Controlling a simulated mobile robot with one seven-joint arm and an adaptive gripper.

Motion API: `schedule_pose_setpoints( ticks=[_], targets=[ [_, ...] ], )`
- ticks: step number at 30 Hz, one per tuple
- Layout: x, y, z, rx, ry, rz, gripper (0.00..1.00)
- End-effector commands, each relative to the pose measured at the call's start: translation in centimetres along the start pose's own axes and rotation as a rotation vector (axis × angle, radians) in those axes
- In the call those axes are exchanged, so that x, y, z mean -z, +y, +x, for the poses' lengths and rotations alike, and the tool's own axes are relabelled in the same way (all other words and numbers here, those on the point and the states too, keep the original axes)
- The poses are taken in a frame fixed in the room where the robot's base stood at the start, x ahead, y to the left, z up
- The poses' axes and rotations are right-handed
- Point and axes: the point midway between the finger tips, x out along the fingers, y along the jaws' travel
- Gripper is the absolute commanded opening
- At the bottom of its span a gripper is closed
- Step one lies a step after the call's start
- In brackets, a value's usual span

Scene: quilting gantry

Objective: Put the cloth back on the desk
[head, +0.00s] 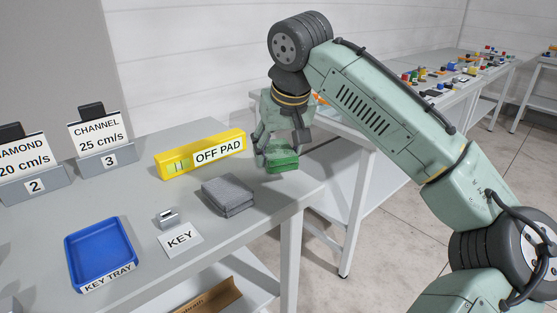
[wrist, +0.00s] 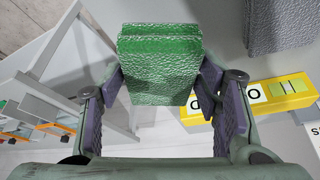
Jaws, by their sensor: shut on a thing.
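A green folded cloth (head: 283,160) is held between the fingers of my gripper (head: 282,143), near the desk's far right corner. In the wrist view the green cloth (wrist: 160,62) fills the space between the two fingers of my gripper (wrist: 162,85), and its layered edge shows. I cannot tell whether its underside touches the desk (head: 140,213). A grey folded cloth (head: 229,196) lies flat on the desk, nearer the front edge; part of it shows at the top right of the wrist view (wrist: 280,24).
A blue key tray (head: 101,254), a KEY card (head: 181,239), a small metal piece (head: 168,218) and two sign stands (head: 104,160) are on the desk. Another table (head: 440,90) with small coloured parts stands behind right.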

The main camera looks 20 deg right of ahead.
Motion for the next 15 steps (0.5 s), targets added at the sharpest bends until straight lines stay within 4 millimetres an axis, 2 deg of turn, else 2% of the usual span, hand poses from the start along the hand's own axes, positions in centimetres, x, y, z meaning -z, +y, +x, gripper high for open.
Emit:
schedule_pose_setpoints(
  ticks=[3, 6, 15],
  targets=[
    [-1.0, 0.1, 1.8, -0.002, -0.003, 0.001, 0.35],
    [-1.3, 0.0, 2.8, -0.002, -0.002, 0.001, 0.35],
    [-1.4, -0.1, 3.2, 0.001, 0.000, 0.001, 0.35]
  ],
)
